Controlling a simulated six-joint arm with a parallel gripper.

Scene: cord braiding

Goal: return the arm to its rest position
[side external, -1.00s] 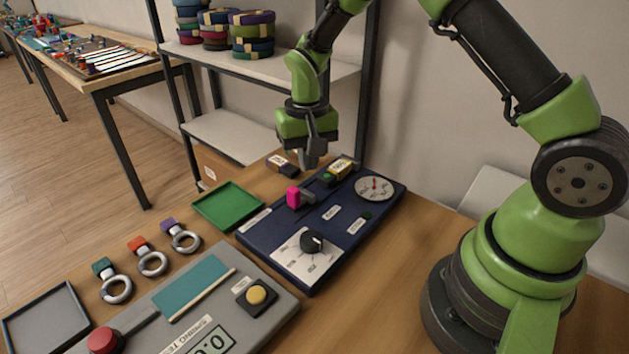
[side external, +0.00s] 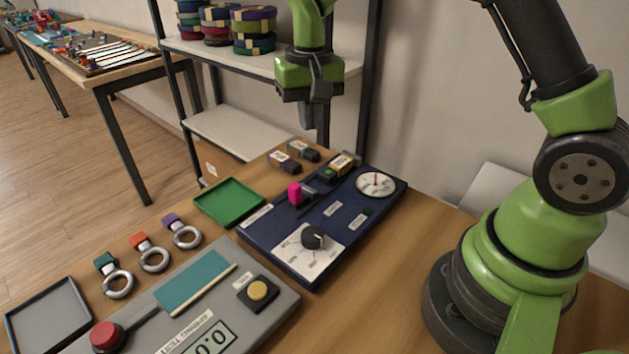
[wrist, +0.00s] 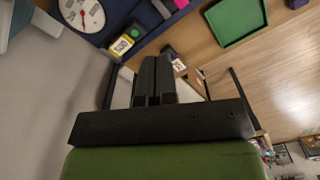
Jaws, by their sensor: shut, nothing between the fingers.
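My gripper (side external: 321,108) hangs fingers down, above the back of the table and in front of the shelf rack. Its two fingers are together with nothing between them. It also shows in the wrist view (wrist: 154,62), where the dark fingers lie side by side. The blue panel (side external: 275,262) with a dial, a knob and a pink lever (side external: 295,193) lies below and nearer the camera; my gripper is clear of it.
A green tray (side external: 230,203) lies left of the panel. Labelled dark blocks (side external: 285,163) lie behind it. Several ringed pieces (side external: 117,284), a grey tester (side external: 285,300) and a grey tray (side external: 48,318) are in front. The shelf rack (side external: 235,135) stands close behind my gripper.

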